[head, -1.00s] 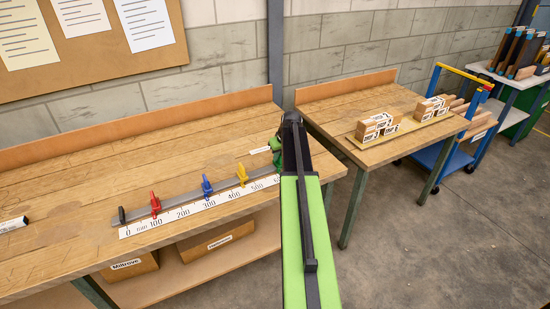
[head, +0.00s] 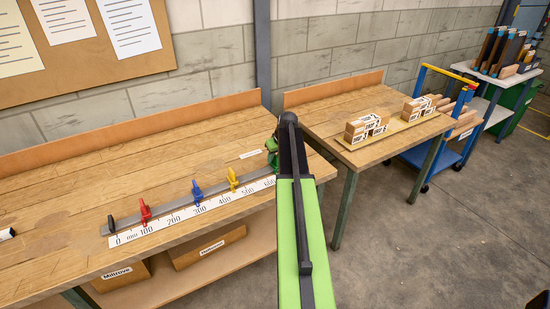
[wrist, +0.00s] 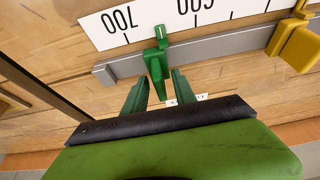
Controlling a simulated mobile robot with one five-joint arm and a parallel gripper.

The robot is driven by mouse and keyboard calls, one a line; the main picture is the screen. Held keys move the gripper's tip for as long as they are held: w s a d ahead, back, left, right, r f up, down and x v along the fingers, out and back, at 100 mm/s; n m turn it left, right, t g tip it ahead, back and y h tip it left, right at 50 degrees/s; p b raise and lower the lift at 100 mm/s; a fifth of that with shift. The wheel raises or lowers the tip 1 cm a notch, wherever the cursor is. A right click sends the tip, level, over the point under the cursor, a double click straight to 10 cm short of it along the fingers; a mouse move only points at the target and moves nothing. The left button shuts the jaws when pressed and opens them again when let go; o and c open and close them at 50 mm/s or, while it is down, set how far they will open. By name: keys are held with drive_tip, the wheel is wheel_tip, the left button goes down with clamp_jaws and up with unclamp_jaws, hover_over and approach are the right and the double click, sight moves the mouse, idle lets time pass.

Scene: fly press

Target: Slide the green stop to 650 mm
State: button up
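The green stop (wrist: 157,70) sits on the grey rail (wrist: 225,45) of the measuring scale. In the wrist view the scale is upside down, and the stop's pointer lies about midway between 700 and 600, near 650. In the head view the stop (head: 272,150) is partly hidden by my arm. My gripper (wrist: 161,78) is open, with one green finger on each side of the stop's handle. Small gaps show between the handle and both fingers. The white scale (head: 180,214) runs along the front of the bench, with low numbers at left.
Red (head: 145,211), blue (head: 197,192) and yellow (head: 233,179) stops sit at lower numbers on the same rail. The yellow stop shows in the wrist view (wrist: 294,45), apart from my gripper. A second table (head: 350,100) stands to the right, past a gap.

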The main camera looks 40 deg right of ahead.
drive_tip(key=p+v, duration=1.5)
drive_tip(key=v, duration=0.2)
drive_tip(key=shift+p, duration=0.3)
